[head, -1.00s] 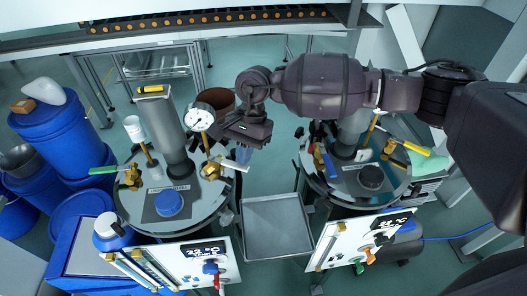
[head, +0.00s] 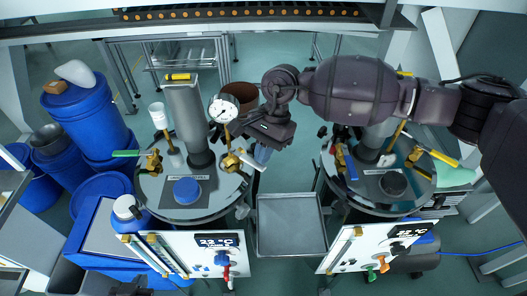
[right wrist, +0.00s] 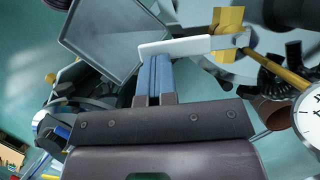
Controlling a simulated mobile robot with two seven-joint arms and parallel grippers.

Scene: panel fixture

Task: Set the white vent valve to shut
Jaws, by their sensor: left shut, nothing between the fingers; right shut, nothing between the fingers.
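The white vent valve has a white lever handle (head: 249,162) on a brass body (head: 230,161), at the right side of the left vessel's round top. In the right wrist view the white handle (right wrist: 185,46) reaches sideways from the yellow brass body (right wrist: 227,32). My right gripper (head: 262,153) is shut and empty, with its blue fingers (right wrist: 154,72) right at the handle's free end. The handle crosses in front of the fingertips in the wrist view; whether they touch I cannot tell. My left gripper is not seen.
A pressure gauge (head: 222,109) stands close beside the valve. A green-handled valve (head: 127,153) is on the vessel's left side. A grey tray (head: 291,224) lies between the two vessels. A yellow-handled valve (head: 441,157) is on the right vessel.

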